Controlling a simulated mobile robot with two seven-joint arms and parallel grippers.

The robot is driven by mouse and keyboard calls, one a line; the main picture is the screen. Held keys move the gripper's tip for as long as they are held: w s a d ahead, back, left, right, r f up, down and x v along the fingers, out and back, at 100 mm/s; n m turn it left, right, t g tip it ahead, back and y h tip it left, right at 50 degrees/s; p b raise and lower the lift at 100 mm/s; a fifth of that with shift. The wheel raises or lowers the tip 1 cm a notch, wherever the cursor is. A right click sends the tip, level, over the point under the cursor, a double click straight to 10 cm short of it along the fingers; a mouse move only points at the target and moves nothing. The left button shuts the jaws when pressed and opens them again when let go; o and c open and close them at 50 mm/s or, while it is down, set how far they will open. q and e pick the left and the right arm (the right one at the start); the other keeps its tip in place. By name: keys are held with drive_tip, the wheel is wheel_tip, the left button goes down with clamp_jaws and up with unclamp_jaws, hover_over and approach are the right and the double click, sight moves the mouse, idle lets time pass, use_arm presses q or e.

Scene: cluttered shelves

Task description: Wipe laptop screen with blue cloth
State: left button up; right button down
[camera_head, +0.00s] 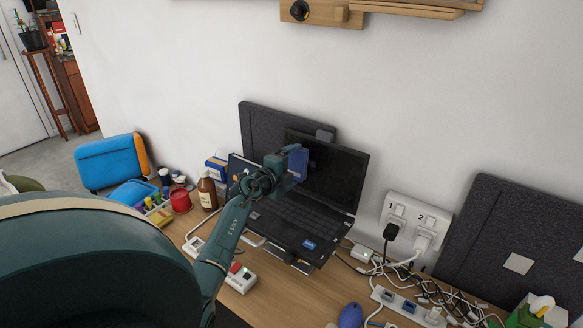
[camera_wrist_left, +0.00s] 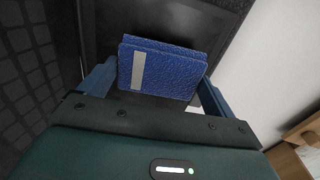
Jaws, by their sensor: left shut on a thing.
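An open black laptop (camera_head: 318,215) stands on the desk, with its dark screen (camera_head: 339,180) facing out. My left gripper (camera_head: 291,165) is in front of the left part of the screen, shut on a folded blue cloth (camera_head: 299,160). In the left wrist view the blue cloth (camera_wrist_left: 160,71) with a grey tag sits between the two fingers (camera_wrist_left: 157,90), and the dark screen (camera_wrist_left: 170,22) lies right behind it. I cannot tell whether the cloth touches the screen. The gripper and cloth hide part of the screen. My right gripper is not in view.
A brown bottle (camera_head: 207,190) and a red container (camera_head: 180,200) stand left of the laptop. Wall sockets (camera_head: 414,223), tangled cables and a power strip (camera_head: 408,306) are to the right. A blue mouse (camera_head: 351,316) lies at the front.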

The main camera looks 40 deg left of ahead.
sight(315, 164)
use_arm(q)
drive_tip(key=shift+w+a+f+b, duration=0.1)
drive_tip(key=shift+w+b, duration=0.1)
drive_tip(key=shift+w, duration=0.35)
drive_tip(key=shift+w+a+f+b, duration=0.1)
drive_tip(key=shift+w+b, duration=0.05)
drive_tip(key=shift+w, duration=0.35)
drive_tip(key=shift+d, duration=0.1)
drive_tip(key=shift+d+p, duration=0.4)
drive_tip(key=shift+d, duration=0.55)
drive_tip(key=shift+w+d, duration=0.2)
drive_tip(key=shift+d, duration=0.85)
drive_tip(key=shift+s+a+r+b, duration=0.15)
drive_tip(key=shift+a+b, duration=0.4)
drive_tip(key=shift+a, duration=1.5)
drive_tip(key=shift+r, duration=0.1)
drive_tip(key=shift+s, duration=0.1)
